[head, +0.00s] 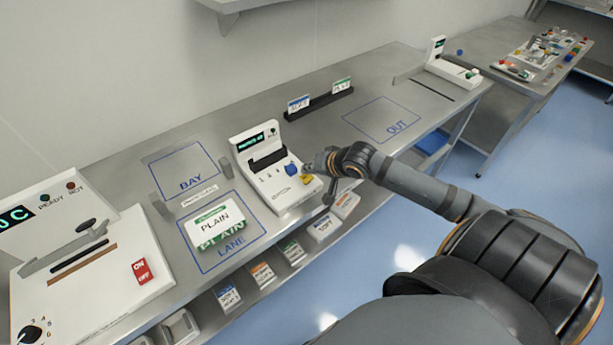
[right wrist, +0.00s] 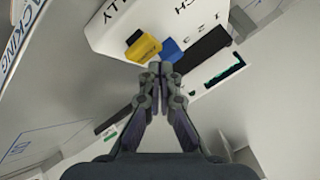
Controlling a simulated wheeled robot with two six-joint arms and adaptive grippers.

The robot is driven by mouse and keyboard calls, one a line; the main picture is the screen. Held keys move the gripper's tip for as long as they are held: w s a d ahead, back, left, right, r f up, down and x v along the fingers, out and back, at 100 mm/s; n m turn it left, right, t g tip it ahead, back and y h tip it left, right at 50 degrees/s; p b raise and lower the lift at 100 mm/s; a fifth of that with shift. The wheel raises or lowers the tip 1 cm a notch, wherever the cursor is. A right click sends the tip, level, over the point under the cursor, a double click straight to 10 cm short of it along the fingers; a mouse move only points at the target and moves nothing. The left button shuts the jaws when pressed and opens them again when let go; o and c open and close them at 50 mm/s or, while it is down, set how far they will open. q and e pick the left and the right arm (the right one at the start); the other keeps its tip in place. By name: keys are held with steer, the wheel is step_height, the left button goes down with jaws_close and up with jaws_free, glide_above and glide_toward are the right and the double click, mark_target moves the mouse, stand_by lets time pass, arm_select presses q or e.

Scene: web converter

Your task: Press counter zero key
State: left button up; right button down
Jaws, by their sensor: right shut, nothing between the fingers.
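The white counter unit (head: 275,190) stands on the steel bench, with a green-lit display (head: 257,141) on its upright back. A blue key (head: 292,170) and a yellow key (head: 306,180) sit on its right side. I cannot read which is marked zero. My right gripper (head: 309,171) is shut and empty, its tips beside these two keys. In the right wrist view, its fingertips (right wrist: 161,68) appear just below the yellow key (right wrist: 143,47) and the blue key (right wrist: 170,49). I cannot tell whether they touch either key. My left gripper is not in view.
White and green PLAIN packs (head: 215,222) lie in the LANE outline left of the counter. The BAY (head: 185,165) and OUT (head: 383,119) outlines are empty. A machine with a red switch (head: 142,271) stands at left. A dark card rack (head: 318,104) is behind.

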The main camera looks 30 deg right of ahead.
mark_target(309, 178)
steer(key=shift+f, duration=0.35)
steer(key=shift+f+b, duration=0.5)
steer(key=shift+f, duration=0.35)
stand_by(0.7)
steer(key=shift+r, duration=0.15)
steer(key=shift+r+p, duration=1.1)
steer(key=shift+p, duration=0.4)
step_height(309, 178, up, 5)
steer(key=p, duration=0.6)
steer(key=shift+r, duration=0.15)
